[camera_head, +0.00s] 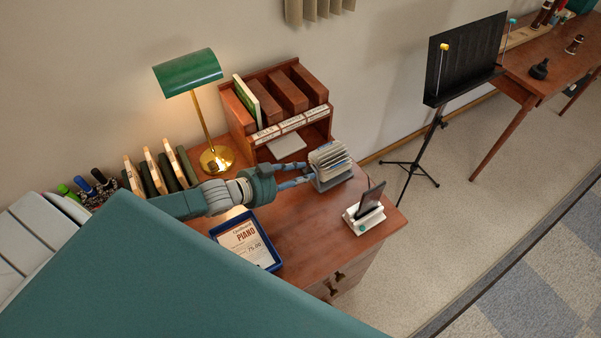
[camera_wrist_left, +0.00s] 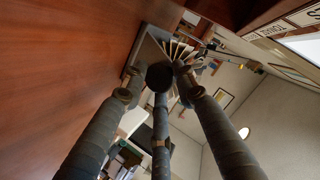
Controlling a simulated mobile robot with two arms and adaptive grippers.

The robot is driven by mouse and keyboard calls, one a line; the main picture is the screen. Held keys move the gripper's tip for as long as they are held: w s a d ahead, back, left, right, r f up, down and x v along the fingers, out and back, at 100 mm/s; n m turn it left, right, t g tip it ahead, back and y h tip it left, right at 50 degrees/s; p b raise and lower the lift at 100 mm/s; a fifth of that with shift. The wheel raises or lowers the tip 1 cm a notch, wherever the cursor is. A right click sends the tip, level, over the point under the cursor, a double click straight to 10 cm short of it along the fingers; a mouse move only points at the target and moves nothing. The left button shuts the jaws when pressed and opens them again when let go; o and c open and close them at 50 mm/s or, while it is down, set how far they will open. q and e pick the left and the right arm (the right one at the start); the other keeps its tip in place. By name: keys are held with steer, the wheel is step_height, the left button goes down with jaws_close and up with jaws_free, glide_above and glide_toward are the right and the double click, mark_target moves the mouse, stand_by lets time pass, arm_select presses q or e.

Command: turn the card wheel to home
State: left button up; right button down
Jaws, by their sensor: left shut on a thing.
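The card wheel (camera_head: 331,160), a grey stand with a fan of pale cards, sits on the wooden desk (camera_head: 318,228) near its back right. My left gripper (camera_head: 308,178) reaches it from the left, with its fingers at the wheel's near left side. In the left wrist view, the fingers (camera_wrist_left: 160,80) close around a dark round knob at the side of the card wheel (camera_wrist_left: 178,48), whose cards fan out beyond them. The fingertips partly hide the knob and the stand. My right gripper is not in view.
A wooden organizer (camera_head: 240,122) with binders stands behind the wheel. A phone on a white stand (camera_head: 366,214) is to its right. A blue tray (camera_head: 274,262) lies in front of my left gripper. A green lamp (camera_head: 188,73) stands at the back left.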

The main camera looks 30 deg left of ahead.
arm_select(q)
steer(key=n+h+b, duration=0.1)
steer(key=n+g+h+b, duration=0.1)
steer(key=b, duration=0.1)
steer(key=shift+w+a+f+n, duration=0.15)
steer(key=shift+w+a+n, duration=0.05)
steer(key=shift+a+n, duration=0.2)
steer(key=shift+n+g+h+b, duration=0.3)
steer(key=shift+n+h+b, duration=0.2)
steer(key=shift+n+b, duration=0.2)
steer(key=shift+s+n+h, duration=0.1)
steer(key=shift+n+h, duration=0.3)
steer(key=shift+d, duration=0.1)
steer(key=o, duration=1.1)
steer(key=v, duration=1.2)
